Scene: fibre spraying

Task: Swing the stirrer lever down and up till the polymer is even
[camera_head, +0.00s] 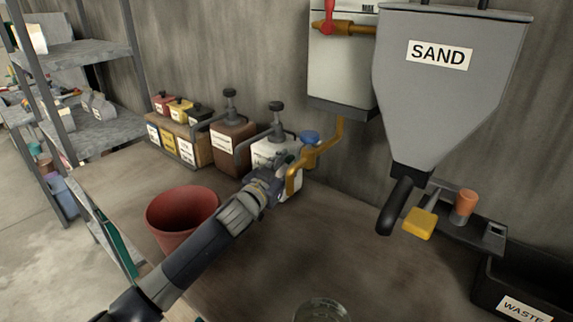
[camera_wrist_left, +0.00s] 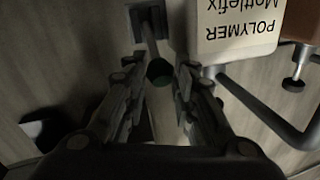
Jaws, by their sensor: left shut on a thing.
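The polymer container (camera_head: 268,152) is a white jug with a black pump top, against the back wall. In the left wrist view its label reads POLYMER, upside down (camera_wrist_left: 238,30). The stirrer lever shows in the left wrist view as a thin rod (camera_wrist_left: 150,42) from a bracket, with a dark green knob (camera_wrist_left: 159,72). My left gripper (camera_head: 275,178) is shut on the lever, with its fingers (camera_wrist_left: 160,82) on both sides of the knob. In the head view the gripper hides most of the lever. The polymer inside cannot be seen. My right gripper is not in view.
A red bucket (camera_head: 180,214) is left of my arm. A brown jug (camera_head: 232,140) is left of the polymer. The grey sand hopper (camera_head: 445,85) hangs at right. A glass jar (camera_head: 322,310) stands in front.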

